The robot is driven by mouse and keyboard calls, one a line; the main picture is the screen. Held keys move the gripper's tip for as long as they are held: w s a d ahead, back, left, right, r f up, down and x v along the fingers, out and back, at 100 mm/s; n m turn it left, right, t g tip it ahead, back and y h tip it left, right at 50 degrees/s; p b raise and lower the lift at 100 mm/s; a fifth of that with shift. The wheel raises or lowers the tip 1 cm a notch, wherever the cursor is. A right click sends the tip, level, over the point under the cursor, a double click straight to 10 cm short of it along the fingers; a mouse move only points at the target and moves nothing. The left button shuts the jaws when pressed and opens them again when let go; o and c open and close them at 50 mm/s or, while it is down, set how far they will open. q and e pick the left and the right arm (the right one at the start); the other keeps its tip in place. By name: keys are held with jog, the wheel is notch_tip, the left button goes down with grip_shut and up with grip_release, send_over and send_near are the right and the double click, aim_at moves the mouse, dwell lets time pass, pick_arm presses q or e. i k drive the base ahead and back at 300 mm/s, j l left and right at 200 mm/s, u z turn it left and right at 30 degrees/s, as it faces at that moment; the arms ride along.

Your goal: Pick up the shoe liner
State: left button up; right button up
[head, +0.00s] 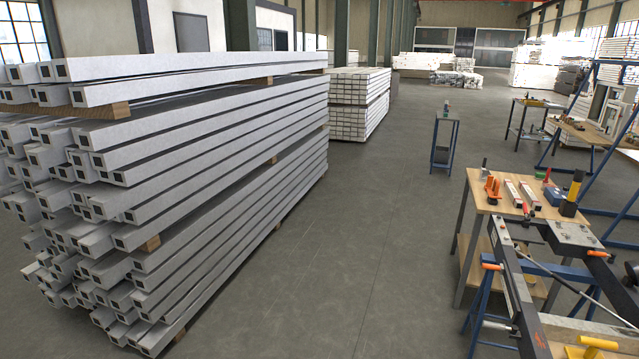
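I cannot pick out a shoe liner in the head view. Small items lie on a wooden workbench (487,205) at the right, among them an orange tool (491,188), a blue block (555,197) and a yellow-and-black upright object (573,190). They are too small to identify surely. Neither of my grippers shows in this view.
A tall stack of grey square tubes (220,130) fills the left. A metal frame (513,285) with orange clamps stands at the lower right, in front of the workbench. A narrow blue stand (446,123) is further back. The middle floor is clear.

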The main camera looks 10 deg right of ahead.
aim_at(489, 181)
jog(key=i+l+z, duration=0.1)
jog(key=i+z, duration=0.35)
jog(key=i, duration=0.25)
jog(key=i+j+z, duration=0.15)
jog(key=i+z, duration=0.3)
jog(key=i, duration=0.2)
jog(key=i+j+z, duration=0.1)
jog(key=i, duration=3.2)
jog(key=i+z, duration=0.3)
jog(key=z, duration=0.15)
jog(key=i+j+z, duration=0.15)
jog(key=i+z, duration=0.15)
jog(key=z, duration=0.15)
jog(key=i+j+z, duration=0.2)
jog(key=z, duration=0.3)
jog(key=i+j+z, duration=0.1)
jog(key=i+z, duration=0.15)
jog(key=z, duration=0.15)
jog(key=i+j+z, duration=0.2)
jog(key=z, duration=0.15)
jog(key=i+j+z, duration=0.25)
jog(key=z, duration=0.15)
jog(key=i+j+z, duration=0.2)
jog(key=z, duration=0.15)
jog(key=j, duration=0.1)
